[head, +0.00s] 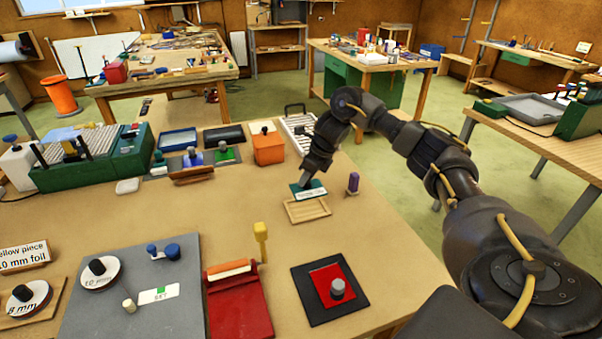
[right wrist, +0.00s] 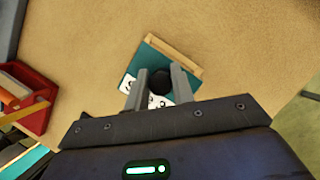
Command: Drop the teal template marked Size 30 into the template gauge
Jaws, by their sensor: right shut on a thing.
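The teal template (head: 297,187) is a flat plate with a white label, too small to read in the head view. In the right wrist view the teal plate (right wrist: 150,54) has a dark knob (right wrist: 160,80), and its label is partly hidden by the fingers. My right gripper (head: 308,182) is shut on the knob; its fingers (right wrist: 159,80) stand either side of it. A shallow wooden frame (head: 307,217), which looks like the template gauge, lies on the table just below the plate in the head view. Whether plate and frame touch, I cannot tell. My left gripper is not in view.
A purple peg (head: 352,183) stands right of the frame. An orange box (head: 268,150) is behind it. A yellow-topped post (head: 261,240), a red tray (head: 238,306) and a black mat with a red plate (head: 328,284) are nearer. Bare table surrounds the frame.

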